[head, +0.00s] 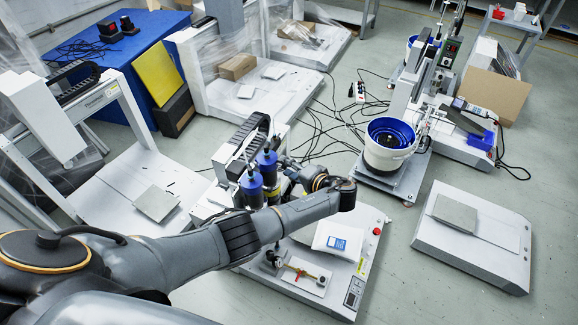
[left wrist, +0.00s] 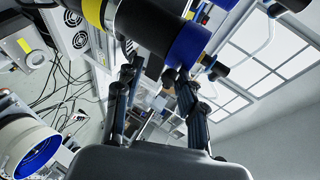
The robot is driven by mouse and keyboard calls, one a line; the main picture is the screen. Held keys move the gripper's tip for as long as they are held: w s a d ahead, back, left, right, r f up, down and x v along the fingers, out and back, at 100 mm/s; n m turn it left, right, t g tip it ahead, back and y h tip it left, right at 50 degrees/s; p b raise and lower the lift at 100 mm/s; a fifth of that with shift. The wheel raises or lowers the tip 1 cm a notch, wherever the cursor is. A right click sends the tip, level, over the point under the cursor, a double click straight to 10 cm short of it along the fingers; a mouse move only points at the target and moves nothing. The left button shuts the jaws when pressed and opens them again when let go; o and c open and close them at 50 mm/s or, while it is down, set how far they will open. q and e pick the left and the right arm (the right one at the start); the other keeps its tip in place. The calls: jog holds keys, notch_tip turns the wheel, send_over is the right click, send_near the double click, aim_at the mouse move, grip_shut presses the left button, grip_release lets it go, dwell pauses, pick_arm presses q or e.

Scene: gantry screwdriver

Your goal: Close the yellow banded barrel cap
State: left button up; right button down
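Two blue-capped barrels stand side by side on the gantry machine in the head view, a front one (head: 250,188) and a rear one (head: 267,166). Yellow shows low beside them. In the left wrist view, a barrel with a yellow band (left wrist: 94,11), a dark body and a blue end (left wrist: 188,46) crosses the top, just beyond my fingers. My left gripper (left wrist: 158,82) has its two black fingers spread apart, with nothing clearly held between them. In the head view the left gripper (head: 292,172) is close to the right of the barrels, partly hidden by my arm. Whether it touches them cannot be told. My right gripper is not in view.
A white bowl feeder with a blue inside (head: 389,134) stands to the right of the gantry. A machine base (head: 362,228) with a white bag (head: 338,241) lies below my arm. Loose black cables (head: 322,122) cover the floor behind. Open floor lies at the lower right.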

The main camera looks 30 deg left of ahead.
pick_arm(q)
jog(key=shift+s+a, duration=0.15)
jog(key=shift+a, duration=0.35)
jog(key=v, duration=1.2)
jog(key=shift+d, duration=0.35)
jog(key=shift+w+r, duration=0.1)
jog(key=shift+w, duration=0.15)
jog(key=s+a+f+m+g+h+p, duration=0.1)
jog(key=s+f+h, duration=0.1)
jog(key=s+f, duration=0.5)
jog(key=s+f+m+g+h, duration=0.1)
jog(key=s+f+h, duration=0.25)
jog(key=f, duration=0.75)
jog(key=s+a+f+m+g+h+p, duration=0.1)
jog(key=s+f+m+h, duration=0.1)
jog(key=s+f, duration=0.5)
jog(key=s+a+f+n+h+p, duration=0.1)
jog(key=s+f, duration=0.4)
jog(key=s, duration=0.5)
jog(key=s+a+f+n+g+h, duration=0.1)
jog(key=s+f, duration=0.4)
jog(key=s, duration=0.6)
jog(key=s+a+f+n+h+p, duration=0.1)
jog(key=s+f+n+h, duration=0.1)
jog(key=s, duration=0.8)
notch_tip(320, 180, down, 3)
jog(key=shift+s+a+r+h+p, duration=0.1)
jog(key=shift+s+a+h+p, duration=0.15)
jog(key=shift+h, duration=0.4)
